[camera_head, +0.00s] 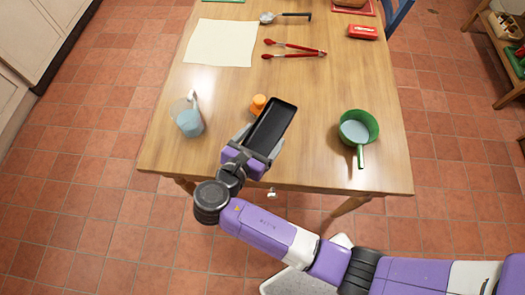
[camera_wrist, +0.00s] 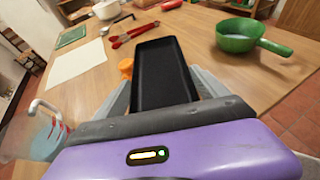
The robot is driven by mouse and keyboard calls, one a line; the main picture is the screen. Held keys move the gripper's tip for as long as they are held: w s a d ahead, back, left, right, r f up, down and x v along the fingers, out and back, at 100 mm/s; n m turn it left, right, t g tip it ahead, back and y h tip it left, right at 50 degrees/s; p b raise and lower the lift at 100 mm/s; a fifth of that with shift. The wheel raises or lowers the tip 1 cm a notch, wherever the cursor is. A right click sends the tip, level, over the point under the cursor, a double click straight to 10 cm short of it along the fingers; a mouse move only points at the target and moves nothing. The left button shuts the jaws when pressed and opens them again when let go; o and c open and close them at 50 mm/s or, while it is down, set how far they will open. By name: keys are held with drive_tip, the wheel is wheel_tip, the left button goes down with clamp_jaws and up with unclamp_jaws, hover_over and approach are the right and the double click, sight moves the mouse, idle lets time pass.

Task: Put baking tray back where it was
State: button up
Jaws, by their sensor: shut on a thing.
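The baking tray is a small, dark, rectangular pan (camera_head: 271,127) at the near part of the wooden table. My gripper (camera_head: 252,142) is shut on its near end, with one finger along each side. In the wrist view the tray (camera_wrist: 162,72) points away from my gripper (camera_wrist: 167,98), its far end toward the table's middle. It looks close to the tabletop; I cannot tell whether it touches the wood. An orange object (camera_head: 258,104) stands just left of the tray, close to its edge.
On the table (camera_head: 330,85) are a pitcher (camera_head: 189,120) at left, a green saucepan (camera_head: 358,128) at right, red tongs (camera_head: 295,49), a cream sheet (camera_head: 221,43), a ladle (camera_head: 284,17) and a red box (camera_head: 363,32) farther back. Bare wood lies between tray and saucepan.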

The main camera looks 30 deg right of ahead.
wheel_tip(320, 180, down, 10)
drive_tip(key=shift+r+b, duration=0.15)
drive_tip(key=shift+b, duration=0.35)
drive_tip(key=o, duration=1.5)
drive_tip(key=v, duration=1.2)
drive_tip(key=shift+b, duration=0.3)
drive_tip(key=shift+s+a, duration=0.1)
